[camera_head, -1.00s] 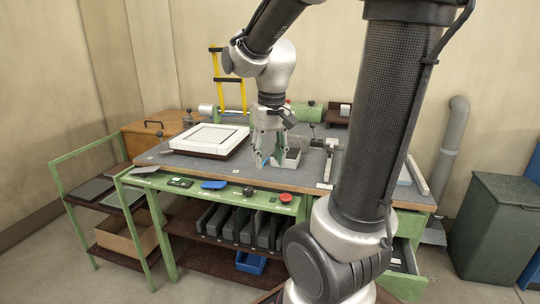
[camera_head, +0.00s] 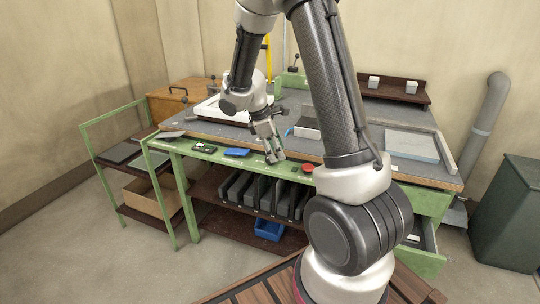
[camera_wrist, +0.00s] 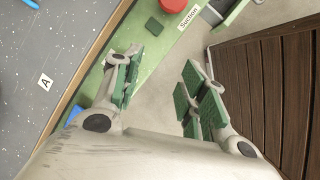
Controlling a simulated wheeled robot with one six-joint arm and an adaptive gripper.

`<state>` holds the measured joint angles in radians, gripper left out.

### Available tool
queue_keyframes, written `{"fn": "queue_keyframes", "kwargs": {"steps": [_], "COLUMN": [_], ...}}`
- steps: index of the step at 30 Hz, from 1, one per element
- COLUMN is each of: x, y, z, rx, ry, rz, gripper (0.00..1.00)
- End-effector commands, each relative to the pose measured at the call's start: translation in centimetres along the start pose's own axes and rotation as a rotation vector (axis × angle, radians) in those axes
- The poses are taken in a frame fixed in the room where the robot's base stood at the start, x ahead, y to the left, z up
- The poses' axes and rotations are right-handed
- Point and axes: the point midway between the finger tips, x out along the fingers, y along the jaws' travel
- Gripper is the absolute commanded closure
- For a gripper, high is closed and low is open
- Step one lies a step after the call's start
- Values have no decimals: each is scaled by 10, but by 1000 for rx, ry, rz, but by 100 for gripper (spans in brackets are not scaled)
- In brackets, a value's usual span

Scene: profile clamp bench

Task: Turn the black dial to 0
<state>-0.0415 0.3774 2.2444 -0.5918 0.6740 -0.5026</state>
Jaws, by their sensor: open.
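The green front rail (camera_head: 190,146) of the bench carries the controls. My gripper (camera_head: 274,158) is over this rail, left of the red button (camera_head: 308,168), pointing down with its fingers apart. In the wrist view my gripper (camera_wrist: 160,82) shows two green-padded fingers, spread and empty, with rail and floor between them. I cannot make out the black dial; my gripper covers the part of the rail where a black knob stood in the earlier head view. A small dark square piece (camera_wrist: 154,26) sits on the rail beside the red button (camera_wrist: 173,5). No dial pointer or number can be read.
A blue item (camera_head: 236,152) and a small dark device (camera_head: 204,147) lie on the rail to the left. A "Suction" label (camera_wrist: 188,19) is beside the button.

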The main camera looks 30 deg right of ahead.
Motion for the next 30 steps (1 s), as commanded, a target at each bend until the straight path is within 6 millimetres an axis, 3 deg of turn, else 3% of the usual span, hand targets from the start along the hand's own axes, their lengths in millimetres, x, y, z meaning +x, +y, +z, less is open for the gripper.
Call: {"fn": "queue_keyframes", "kwargs": {"steps": [3, 9, 14, 24, 30], "x": [3, -7, 3, 57, 69], "y": [30, 49, 51, 59, 62], "z": [-21, -37, -37, -41, -43], "rx": [-373, -732, -782, -777, -778], "ry": [8, 15, 11, 11, 13], "rz": [96, 187, 186, 184, 187], "gripper": [58, 58, 58, 58, 58]}}
